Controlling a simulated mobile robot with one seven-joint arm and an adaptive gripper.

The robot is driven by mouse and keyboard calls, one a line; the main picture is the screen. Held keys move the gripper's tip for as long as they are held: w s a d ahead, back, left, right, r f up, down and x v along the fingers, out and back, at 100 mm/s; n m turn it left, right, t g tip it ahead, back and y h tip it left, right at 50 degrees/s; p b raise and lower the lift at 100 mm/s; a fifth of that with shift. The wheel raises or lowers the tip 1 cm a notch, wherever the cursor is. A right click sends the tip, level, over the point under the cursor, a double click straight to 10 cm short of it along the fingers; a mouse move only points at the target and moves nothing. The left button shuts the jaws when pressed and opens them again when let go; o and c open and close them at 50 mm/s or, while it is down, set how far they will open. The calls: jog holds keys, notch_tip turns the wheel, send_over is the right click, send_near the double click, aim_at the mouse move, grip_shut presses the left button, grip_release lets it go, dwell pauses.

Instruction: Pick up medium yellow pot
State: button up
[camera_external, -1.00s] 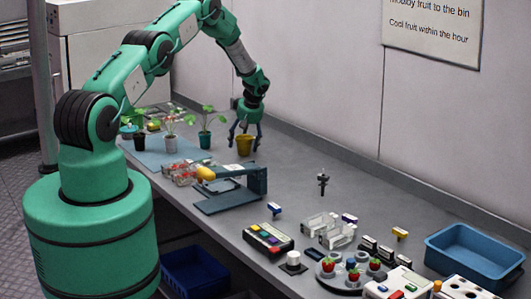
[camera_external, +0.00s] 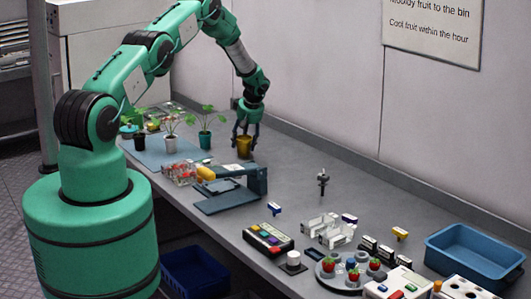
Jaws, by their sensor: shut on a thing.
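The yellow pot (camera_external: 244,149) stands upright at the far part of the bench, to the right of the potted plants. My gripper (camera_external: 247,132) is above it, pointing down, with its fingers closed in around the pot's upper part. The gripper is shut on the pot. The pot appears to be at bench height; whether a small gap lies under it cannot be told.
A teal pot with a plant (camera_external: 205,140) stands just left of the yellow pot, and a white pot (camera_external: 171,145) beyond it. A blue press-like device (camera_external: 257,180) is in front. The bench behind, along the wall, is clear. A blue tray (camera_external: 475,258) sits at far right.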

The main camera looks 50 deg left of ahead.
jog(key=shift+r, duration=0.1)
jog(key=shift+r+b, duration=0.4)
jog(key=shift+r, duration=0.75)
jog(key=s+d+r+b, duration=0.1)
jog(key=s+d, duration=0.3)
jog(key=s, duration=0.2)
jog(key=s+d+r+b, duration=0.1)
jog(key=s+d+b, duration=0.1)
jog(key=s+d, duration=0.2)
jog(key=s, duration=0.3)
jog(key=shift+s+d+r, duration=0.2)
jog(key=shift+d, duration=0.15)
jog(key=shift+w+d, duration=0.1)
